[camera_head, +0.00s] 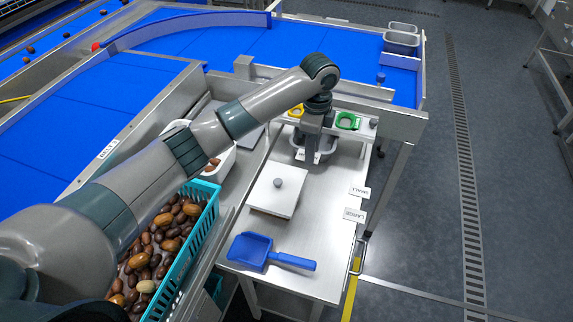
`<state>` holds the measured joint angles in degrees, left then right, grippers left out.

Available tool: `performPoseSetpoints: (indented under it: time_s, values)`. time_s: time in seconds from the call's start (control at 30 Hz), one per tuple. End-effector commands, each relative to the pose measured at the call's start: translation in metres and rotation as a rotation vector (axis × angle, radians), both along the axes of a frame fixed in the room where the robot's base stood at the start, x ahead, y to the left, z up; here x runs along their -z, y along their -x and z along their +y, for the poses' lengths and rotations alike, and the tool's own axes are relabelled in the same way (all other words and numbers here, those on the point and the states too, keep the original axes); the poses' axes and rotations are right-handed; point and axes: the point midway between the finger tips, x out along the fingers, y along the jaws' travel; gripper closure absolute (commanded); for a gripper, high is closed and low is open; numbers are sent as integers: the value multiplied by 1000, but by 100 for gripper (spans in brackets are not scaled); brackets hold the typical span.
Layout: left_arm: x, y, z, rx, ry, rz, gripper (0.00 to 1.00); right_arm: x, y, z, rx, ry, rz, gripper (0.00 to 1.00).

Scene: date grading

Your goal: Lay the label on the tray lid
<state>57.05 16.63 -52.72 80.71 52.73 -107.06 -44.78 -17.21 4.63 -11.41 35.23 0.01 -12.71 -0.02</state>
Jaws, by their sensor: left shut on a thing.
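My left gripper (312,148) points down near the far end of the steel table. It is shut on a small white piece (301,156), which looks like the label; the fingers hide part of it. A pale tray (328,155) shows behind and below the gripper. A white square lid (268,197) with a grey round knob lies on the table, nearer than the gripper and apart from it. I cannot tell whether a tray is under this lid. My right gripper is not in view.
A blue scoop (251,250) lies on the steel table (319,235) in front of the lid. SMALL (360,192) and LARGE (354,215) signs stand at the right edge. A teal crate (203,225) of dates is at left. A green ring (347,121) is behind.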

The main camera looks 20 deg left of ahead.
Motion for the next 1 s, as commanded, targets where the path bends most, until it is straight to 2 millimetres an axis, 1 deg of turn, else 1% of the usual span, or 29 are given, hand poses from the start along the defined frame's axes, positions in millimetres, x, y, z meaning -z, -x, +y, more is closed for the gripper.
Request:
performPoseSetpoints:
  time_s: [0.03,0.2,0.3,0.4,0.5,0.83,0.93,1.0]
  values:
    - [3,2,11,-2,-2,3,89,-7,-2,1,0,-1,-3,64]
    - [23,7,42,-2,-2,3,89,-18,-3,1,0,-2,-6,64]
    - [31,9,56,-1,-1,2,89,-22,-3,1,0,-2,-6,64]
    - [38,11,64,-1,0,2,89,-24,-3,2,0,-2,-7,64]
    - [40,11,67,0,0,1,89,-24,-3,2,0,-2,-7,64]
    - [42,11,67,0,0,1,89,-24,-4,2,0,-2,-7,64]
    - [47,11,67,0,0,2,89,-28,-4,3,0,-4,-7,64]
    - [55,12,67,1,-1,3,89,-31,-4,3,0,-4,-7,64]
